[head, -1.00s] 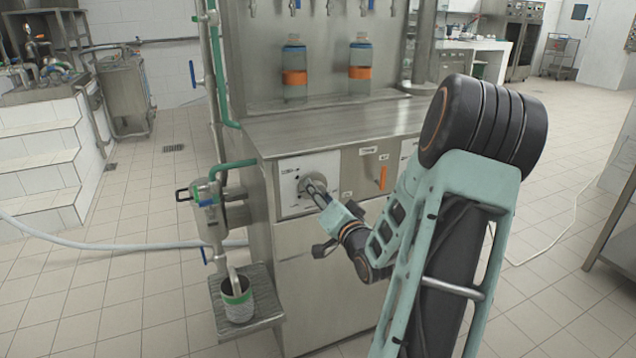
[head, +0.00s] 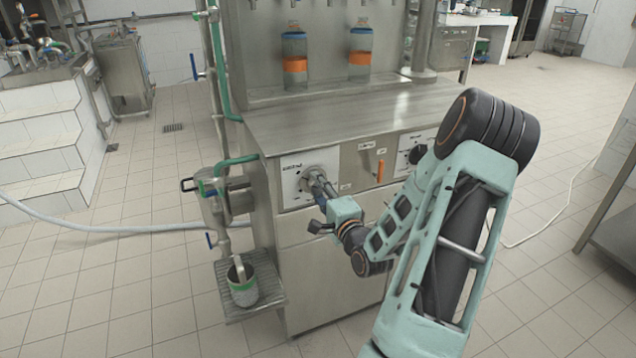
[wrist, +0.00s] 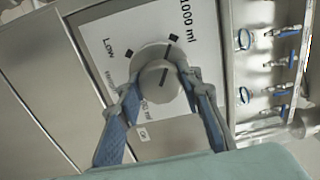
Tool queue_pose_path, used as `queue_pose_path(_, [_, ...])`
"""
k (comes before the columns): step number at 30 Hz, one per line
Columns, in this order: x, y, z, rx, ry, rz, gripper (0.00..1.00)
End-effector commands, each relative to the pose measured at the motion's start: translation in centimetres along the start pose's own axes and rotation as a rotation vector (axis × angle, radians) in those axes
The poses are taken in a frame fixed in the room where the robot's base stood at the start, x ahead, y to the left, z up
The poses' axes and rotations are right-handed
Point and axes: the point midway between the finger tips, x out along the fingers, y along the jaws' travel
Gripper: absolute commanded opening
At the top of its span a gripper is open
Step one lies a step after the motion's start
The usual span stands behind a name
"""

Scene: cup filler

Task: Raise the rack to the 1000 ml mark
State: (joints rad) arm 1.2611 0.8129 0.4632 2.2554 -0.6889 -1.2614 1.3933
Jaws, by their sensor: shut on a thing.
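A grey round knob (wrist: 158,84) sits on a white dial plate (wrist: 105,30) on the front of the steel filling machine (head: 330,250). The plate carries "Low" and "1000 ml" labels with black diamond marks. The dark line on the knob points up in the wrist view, roughly toward the diamond beside "1000 ml"; exact alignment is hard to tell. My gripper (wrist: 160,85) is shut on the knob, blue fingers on either side; it also shows in the head view (head: 318,186). Which part is the rack is unclear; two orange-banded bottles (head: 295,64) (head: 360,54) stand under the nozzles.
An orange handle (head: 380,170) and a second dial plate (head: 412,150) are right of the knob. Green-banded pipework (head: 212,190) and a small cup (head: 242,290) on a grated shelf stand at left. A white hose (head: 100,226) crosses the floor.

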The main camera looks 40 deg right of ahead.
Motion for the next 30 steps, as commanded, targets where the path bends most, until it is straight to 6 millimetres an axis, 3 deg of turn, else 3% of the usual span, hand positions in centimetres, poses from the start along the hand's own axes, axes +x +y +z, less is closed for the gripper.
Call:
queue_pose_path(21, [-0.02,0.05,0.0,0.072,0.0,0.001,0.09])
queue_pose_path(22, [-0.02,0.05,0.0,0.072,0.0,0.001,0.36])
queue_pose_path(26, [-0.01,0.05,0.0,0.072,0.0,0.001,0.51])
queue_pose_path(30, [0.0,0.03,0.0,0.071,0.0,0.001,0.51])
